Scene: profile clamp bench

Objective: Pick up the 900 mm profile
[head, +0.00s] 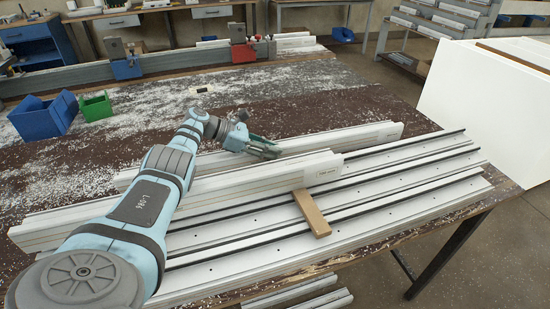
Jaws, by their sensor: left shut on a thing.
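Two upright white profiles lie side by side on the bench. The front white profile (200,193) is nearer and has a small label at its right end, too small to read. The rear white profile (345,138) lies behind it and reaches further right. My left gripper (266,152) comes in from the left and is shut on the rear profile, near the middle of its length. The front profile and my arm hide part of the rear profile. I cannot tell whether it is lifted. My right gripper is not in view.
Several flat white profiles with black strips (400,188) lie in front, with a brown block (311,213) across them. A blue bin (45,117) and a green bin (96,106) stand at left. A red clamp (243,52) and a blue clamp (126,68) stand behind. White panels (480,92) stand at right.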

